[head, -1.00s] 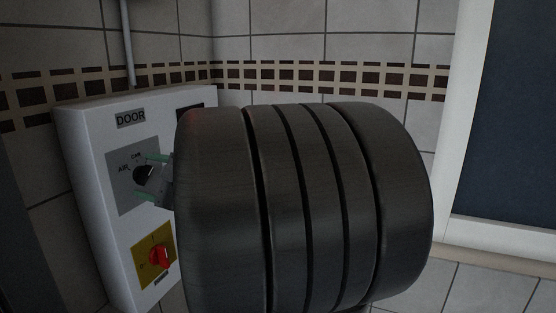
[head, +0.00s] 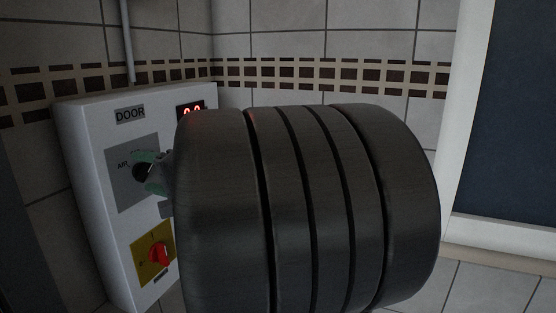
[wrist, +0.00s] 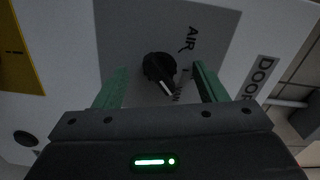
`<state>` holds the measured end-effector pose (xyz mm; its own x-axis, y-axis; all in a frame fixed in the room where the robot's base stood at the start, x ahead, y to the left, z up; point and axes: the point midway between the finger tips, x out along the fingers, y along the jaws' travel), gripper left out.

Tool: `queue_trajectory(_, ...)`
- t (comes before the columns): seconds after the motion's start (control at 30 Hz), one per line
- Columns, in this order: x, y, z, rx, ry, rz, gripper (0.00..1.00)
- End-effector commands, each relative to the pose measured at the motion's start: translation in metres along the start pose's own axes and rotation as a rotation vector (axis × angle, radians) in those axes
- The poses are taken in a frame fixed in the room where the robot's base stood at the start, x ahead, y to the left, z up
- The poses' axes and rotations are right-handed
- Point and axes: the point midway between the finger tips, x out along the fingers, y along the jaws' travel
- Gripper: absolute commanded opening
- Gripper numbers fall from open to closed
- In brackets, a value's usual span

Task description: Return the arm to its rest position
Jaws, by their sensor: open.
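My gripper (wrist: 161,68) is open and empty. Its two green fingers stand on either side of the black selector knob (wrist: 159,68) on the door panel, apart from it in the wrist view. In the head view my gripper (head: 150,172) is at the panel's grey plate, partly hidden behind my large dark arm link. The white panel (head: 92,150) carries a DOOR label and the black knob (head: 142,172) beside the word AIR. My arm is extended toward the panel.
A red switch (head: 159,254) on a yellow plate (head: 148,270) sits below the knob. A lit red display (head: 190,109) is at the panel's upper right, partly covered by my arm. A tiled wall (head: 330,45) stands behind. A white-framed dark panel (head: 510,120) is at right.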

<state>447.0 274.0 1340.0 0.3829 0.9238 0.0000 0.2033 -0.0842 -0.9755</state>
Motion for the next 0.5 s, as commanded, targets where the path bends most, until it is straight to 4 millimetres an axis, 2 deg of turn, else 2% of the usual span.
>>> queue_trajectory(0.2, -0.0001, -0.0013, -0.0004, -0.141, 0.000, 0.000, 0.65)
queue_trajectory(0.5, -0.0002, -0.0003, 0.0001, -0.244, 0.000, 0.000, 0.65)
